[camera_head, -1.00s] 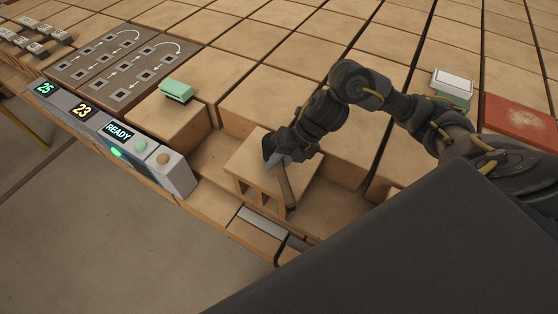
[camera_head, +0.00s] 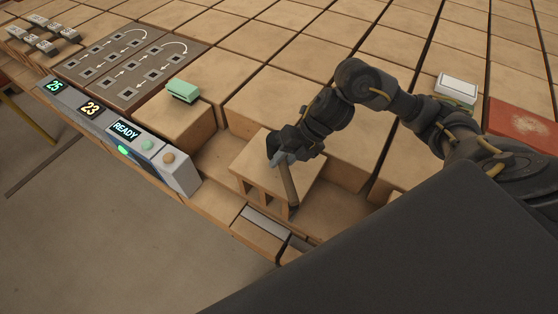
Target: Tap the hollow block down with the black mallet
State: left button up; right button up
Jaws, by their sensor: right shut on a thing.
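The hollow block (camera_head: 252,160) is tan, with square openings in its front face. It sits in a recess among the wooden blocks, at the centre of the head view. My right gripper (camera_head: 284,156) is over the top of the block, shut on the mallet (camera_head: 289,186). The mallet's brown handle slants down across the block's top and front, with its lower end near the front edge. A dark part shows at the upper end by the fingers; I cannot tell whether it is the mallet's head or whether anything touches the block. My left gripper is not in view.
A white-topped green item (camera_head: 457,86) and a red slab (camera_head: 522,124) lie at the right. Wooden blocks surround the recess.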

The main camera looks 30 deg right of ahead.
jog(key=shift+f+b, duration=1.25)
jog(key=shift+f, duration=0.25)
jog(key=shift+r, duration=0.15)
jog(key=shift+r+p, duration=1.2)
notch_tip(320, 180, up, 6)
jog(key=p, duration=0.5)
